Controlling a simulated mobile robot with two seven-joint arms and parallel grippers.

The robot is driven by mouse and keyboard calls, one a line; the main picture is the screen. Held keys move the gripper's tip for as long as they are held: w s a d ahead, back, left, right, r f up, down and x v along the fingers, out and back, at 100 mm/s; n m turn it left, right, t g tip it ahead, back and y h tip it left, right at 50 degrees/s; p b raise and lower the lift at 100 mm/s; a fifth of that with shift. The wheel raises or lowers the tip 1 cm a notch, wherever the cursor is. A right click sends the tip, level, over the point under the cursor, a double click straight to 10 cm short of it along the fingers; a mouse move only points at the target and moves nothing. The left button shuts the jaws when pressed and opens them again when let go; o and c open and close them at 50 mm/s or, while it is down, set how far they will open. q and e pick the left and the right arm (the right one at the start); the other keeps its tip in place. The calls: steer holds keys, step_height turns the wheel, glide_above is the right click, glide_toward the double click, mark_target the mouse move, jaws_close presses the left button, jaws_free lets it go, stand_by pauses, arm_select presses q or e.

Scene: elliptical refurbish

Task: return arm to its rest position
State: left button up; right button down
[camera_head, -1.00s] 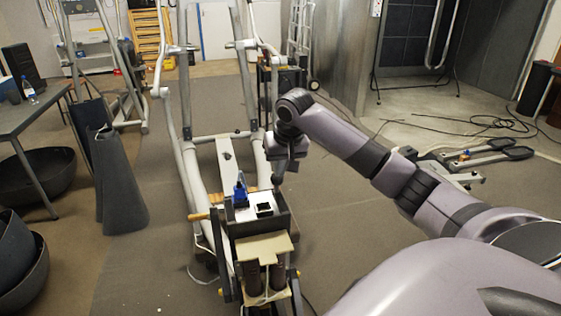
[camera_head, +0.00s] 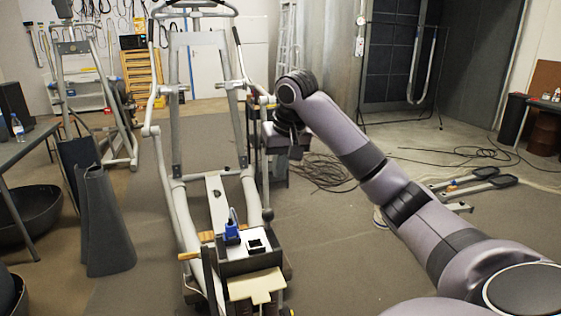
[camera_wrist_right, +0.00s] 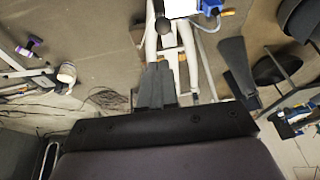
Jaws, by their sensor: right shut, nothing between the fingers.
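My right arm (camera_head: 365,160) reaches in from the lower right in the head view, with its elbow-like bend high beside the elliptical trainer. My right gripper (camera_head: 292,150) hangs below that bend, apart from the tool box on the trainer. In the right wrist view the dark fingers of the gripper (camera_wrist_right: 155,88) are together, with nothing between them. My left gripper is in neither view.
The elliptical trainer (camera_head: 175,205) stands left of my arm. A box (camera_head: 238,265) at its near end holds a blue tool (camera_head: 231,228) and a white tray (camera_head: 255,236). Cables (camera_head: 330,172) lie on the floor behind the arm.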

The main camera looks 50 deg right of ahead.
steer(key=shift+v, duration=0.9)
steer(key=shift+f, duration=0.1)
